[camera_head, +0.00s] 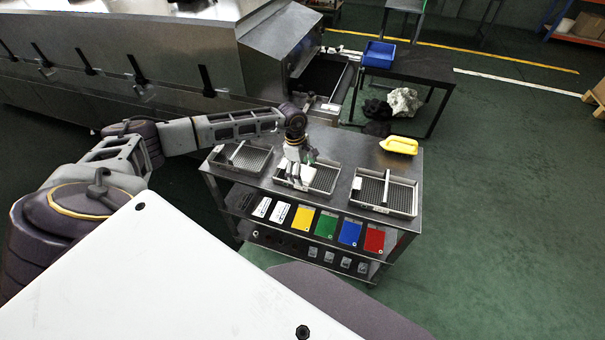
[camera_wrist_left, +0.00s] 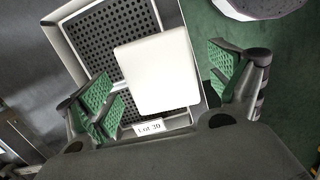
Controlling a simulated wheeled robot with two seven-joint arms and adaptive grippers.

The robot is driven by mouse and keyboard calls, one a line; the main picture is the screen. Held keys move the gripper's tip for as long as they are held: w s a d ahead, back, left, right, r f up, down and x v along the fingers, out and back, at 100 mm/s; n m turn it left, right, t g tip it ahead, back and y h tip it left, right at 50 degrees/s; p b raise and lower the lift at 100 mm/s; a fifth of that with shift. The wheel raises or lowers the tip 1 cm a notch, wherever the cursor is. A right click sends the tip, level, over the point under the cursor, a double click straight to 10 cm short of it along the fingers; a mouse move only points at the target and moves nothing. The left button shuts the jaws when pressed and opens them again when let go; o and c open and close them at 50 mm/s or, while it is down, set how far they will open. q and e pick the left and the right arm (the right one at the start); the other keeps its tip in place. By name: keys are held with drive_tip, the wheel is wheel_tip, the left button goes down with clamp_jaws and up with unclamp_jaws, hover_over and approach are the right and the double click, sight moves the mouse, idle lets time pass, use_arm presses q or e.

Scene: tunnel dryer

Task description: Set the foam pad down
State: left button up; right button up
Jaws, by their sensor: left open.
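The white foam pad (camera_wrist_left: 158,72) lies between the spread green-padded fingers of my left gripper (camera_wrist_left: 160,90) in the left wrist view. A gap shows between the pad and the right finger; the left finger is close to its edge. Behind the pad is a perforated dark tray with a light rim (camera_wrist_left: 72,45) and a label (camera_wrist_left: 149,127) reading "Lot" and a number. In the head view my left gripper (camera_head: 298,158) is over the middle tray (camera_head: 325,180) on the cart. Whether the pad rests flat on the tray floor is hard to tell. My right gripper is not in view.
A left tray (camera_head: 262,158) and a right tray (camera_head: 402,197) flank the middle one on the cart (camera_head: 345,150). A yellow object (camera_head: 399,145) lies at the cart's back right. A dark table with a blue bin (camera_head: 379,53) stands behind.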

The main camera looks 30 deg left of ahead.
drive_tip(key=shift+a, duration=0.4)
use_arm(q)
drive_tip(key=shift+f+b, duration=0.25)
drive_tip(key=shift+b, duration=0.1)
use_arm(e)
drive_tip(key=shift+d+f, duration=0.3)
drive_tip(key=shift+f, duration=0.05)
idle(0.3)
use_arm(q)
drive_tip(key=shift+c, duration=0.3)
drive_tip(key=c, duration=0.7)
drive_tip(key=shift+c, duration=0.8)
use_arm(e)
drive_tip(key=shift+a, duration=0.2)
use_arm(q)
drive_tip(key=shift+r, duration=0.15)
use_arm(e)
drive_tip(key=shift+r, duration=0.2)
